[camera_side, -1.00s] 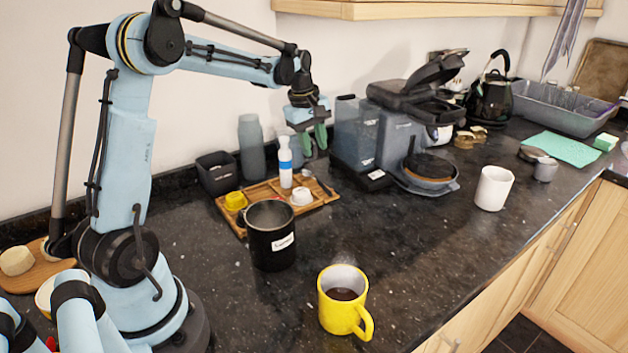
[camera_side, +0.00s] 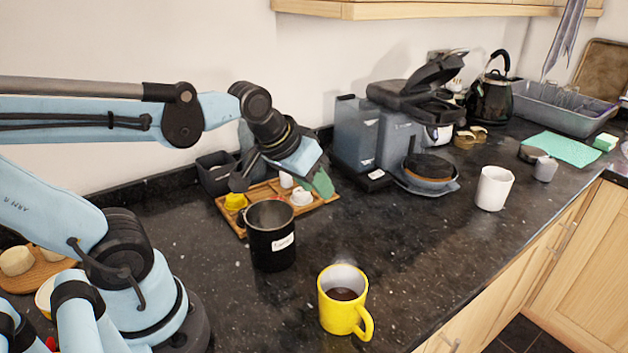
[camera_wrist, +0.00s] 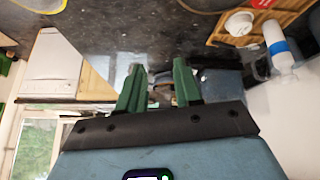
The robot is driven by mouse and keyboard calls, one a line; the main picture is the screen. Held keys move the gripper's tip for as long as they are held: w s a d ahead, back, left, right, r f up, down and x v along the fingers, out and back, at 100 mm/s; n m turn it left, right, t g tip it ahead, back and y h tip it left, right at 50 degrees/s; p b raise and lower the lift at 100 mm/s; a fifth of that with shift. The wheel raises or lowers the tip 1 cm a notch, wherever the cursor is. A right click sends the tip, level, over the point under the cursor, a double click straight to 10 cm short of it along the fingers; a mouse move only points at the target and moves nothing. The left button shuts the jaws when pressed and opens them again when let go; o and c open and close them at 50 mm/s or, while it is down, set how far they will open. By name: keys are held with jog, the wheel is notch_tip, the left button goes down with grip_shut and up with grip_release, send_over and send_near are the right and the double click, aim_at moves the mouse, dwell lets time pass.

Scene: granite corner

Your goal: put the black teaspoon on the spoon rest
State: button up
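My gripper (camera_side: 321,184) has green fingers and hangs tilted over the right end of the wooden tray (camera_side: 262,188) in the side view. In the wrist view the two fingers (camera_wrist: 158,84) stand apart, with nothing visibly held between them. I cannot make out the black teaspoon now. The spot at the tray's right end where a spoon shape lay earlier is covered by the gripper. I cannot pick out a spoon rest for certain in either view.
On the tray are a yellow cup (camera_side: 235,201), a white lidded pot (camera_side: 301,196) and a white-and-blue bottle (camera_wrist: 276,42). A black canister (camera_side: 270,240) stands in front. A yellow mug (camera_side: 341,300) is nearer; a white cup (camera_side: 493,188) stands right. Middle counter is clear.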

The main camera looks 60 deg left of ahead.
jog(key=shift+s+d+f+m+t, duration=0.2)
jog(key=shift+s+d+f+m, duration=0.25)
jog(key=shift+s+m, duration=0.15)
jog(key=shift+s+d+f+m+t, duration=0.2)
jog(key=shift+s+d+f+m, duration=0.1)
jog(key=shift+s+d+m, duration=0.25)
jog(key=shift+a, duration=0.1)
dwell(0.4)
